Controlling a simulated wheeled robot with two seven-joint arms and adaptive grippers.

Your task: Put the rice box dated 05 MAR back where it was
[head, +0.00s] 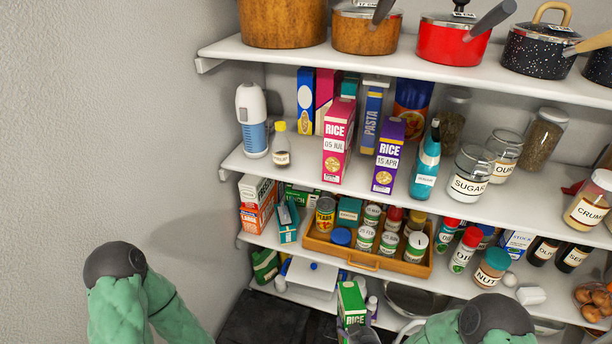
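No label reading 05 MAR is legible.
Bare shelf (308,165) shows left of the pink box. A wooden tray (350,255) with jars fills the shelf below. Pots stand above.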

